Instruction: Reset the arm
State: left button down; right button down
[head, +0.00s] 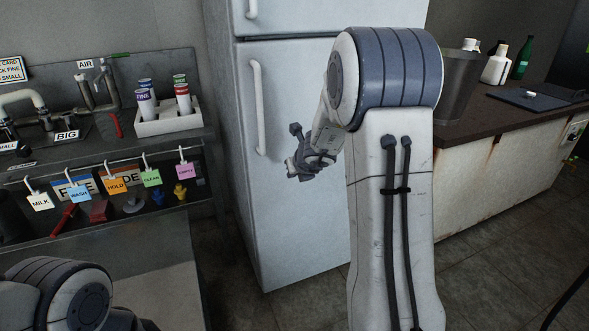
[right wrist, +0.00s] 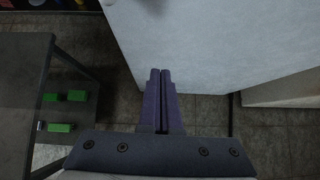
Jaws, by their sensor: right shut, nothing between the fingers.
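My right arm (head: 393,200) stands raised in front of the white fridge (head: 290,215), its upper link upright and its forearm foreshortened behind the joint. My right gripper (head: 303,165) is small and dark against the fridge door in the head view. In the right wrist view its two purple fingers (right wrist: 160,73) lie together, shut and empty, with the pale fridge face just beyond them. Whether they touch the fridge cannot be told. Of my left arm only a rounded joint (head: 65,295) shows at the lower left; its gripper is out of view.
A shelf unit at left holds a white rack (head: 170,122) of labelled cylinders, an orange HOLD tag (head: 116,187) and other hanging tags. A counter (head: 510,170) with bottles and a bin (head: 459,85) stands at right. Green blocks (right wrist: 62,127) show beside dark framing. Tiled floor is open below.

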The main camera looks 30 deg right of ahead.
jog(key=s+a+r+n+y, duration=0.1)
jog(key=a+r+n+y, duration=0.1)
jog(key=a+n, duration=0.45)
jog(key=s+a+r+n+y, duration=0.1)
jog(key=s+a+n+y, duration=0.15)
jog(key=a, duration=0.65)
jog(key=s+a+n+g+y, duration=0.35)
jog(key=s+a+n, duration=0.65)
jog(key=a+n, duration=0.45)
jog(key=s+a+f+n+g+h, duration=0.15)
jog(key=s+n+g+h, duration=0.35)
jog(key=s+n, duration=1.65)
notch_tip(320, 180, up, 22)
jog(key=d+p, duration=0.1)
jog(key=p, duration=2.2)
jog(key=shift+s+h, duration=0.3)
